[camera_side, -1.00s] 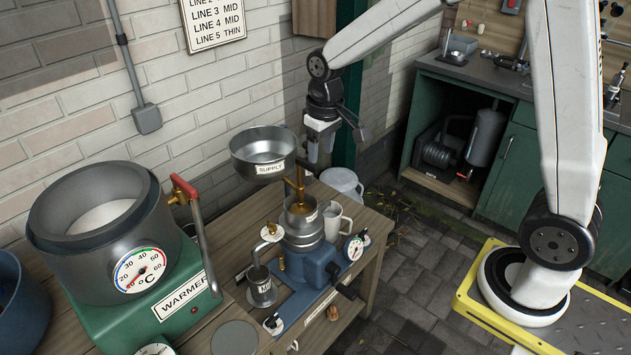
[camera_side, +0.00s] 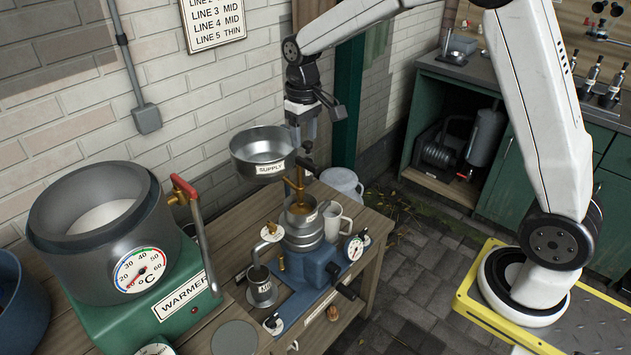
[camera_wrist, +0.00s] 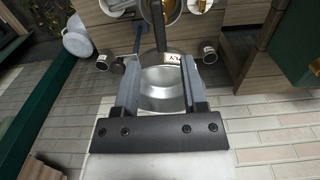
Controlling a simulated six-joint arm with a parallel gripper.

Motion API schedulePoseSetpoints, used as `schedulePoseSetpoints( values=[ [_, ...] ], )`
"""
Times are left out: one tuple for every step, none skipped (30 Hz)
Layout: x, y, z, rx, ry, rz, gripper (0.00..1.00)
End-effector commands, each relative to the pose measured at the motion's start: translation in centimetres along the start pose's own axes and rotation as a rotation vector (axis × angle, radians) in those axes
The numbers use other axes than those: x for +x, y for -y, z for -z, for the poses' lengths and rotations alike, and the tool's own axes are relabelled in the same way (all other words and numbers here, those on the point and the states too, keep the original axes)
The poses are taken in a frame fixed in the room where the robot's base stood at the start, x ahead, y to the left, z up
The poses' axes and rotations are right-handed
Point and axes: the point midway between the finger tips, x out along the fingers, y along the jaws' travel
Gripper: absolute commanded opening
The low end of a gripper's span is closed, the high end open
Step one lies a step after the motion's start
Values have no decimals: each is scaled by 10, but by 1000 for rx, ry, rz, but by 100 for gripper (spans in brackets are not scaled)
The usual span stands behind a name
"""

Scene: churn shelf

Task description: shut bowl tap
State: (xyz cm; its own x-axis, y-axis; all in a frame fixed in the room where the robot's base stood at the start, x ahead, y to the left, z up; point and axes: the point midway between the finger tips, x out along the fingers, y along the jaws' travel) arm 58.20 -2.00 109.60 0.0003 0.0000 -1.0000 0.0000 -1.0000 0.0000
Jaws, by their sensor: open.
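The supply bowl (camera_side: 262,152) is a round steel bowl labelled SUPPLY, raised above the bench. A brass tap pipe (camera_side: 299,184) runs down from its right side toward a steel cup-like vessel (camera_side: 301,215). My gripper (camera_side: 303,143) points down beside the bowl's right rim, partly behind it. In the wrist view my gripper (camera_wrist: 161,62) is open, with its two fingers apart and the bowl (camera_wrist: 162,95) showing between them. A dark bar (camera_wrist: 158,25) stands just beyond the fingertips; I cannot tell whether it is the tap's lever. No contact is clear.
A green warmer (camera_side: 150,310) with a large pot and dial stands at the left of the wooden bench. A white mug (camera_side: 337,222) and a gauge (camera_side: 354,247) stand right of the vessel. A brick wall (camera_side: 190,90) is behind. A pale bucket (camera_side: 343,183) stands behind the bench.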

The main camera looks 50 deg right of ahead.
Motion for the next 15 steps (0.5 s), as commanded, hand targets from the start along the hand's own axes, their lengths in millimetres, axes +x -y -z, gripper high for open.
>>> schedulePoseSetpoints(
  values=[
    [7,0,0,0,3,0,54],
    [10,0,-1,0,4,0,54],
    [15,0,-1,0,4,0,54],
    [19,0,-1,0,3,0,54],
    [23,0,-1,0,4,0,54],
    [28,0,-1,0,4,0,54],
    [32,0,-1,0,4,0,54],
    [35,0,-1,0,3,0,54],
    [40,0,-1,0,3,0,54],
    [43,0,-1,0,3,0,54],
    [46,0,0,0,3,0,54],
    [50,0,-1,0,3,0,54],
    [52,0,-1,0,3,0,54],
    [54,0,-1,0,2,0,54],
    [56,0,0,0,1,0,54]
  ],
)
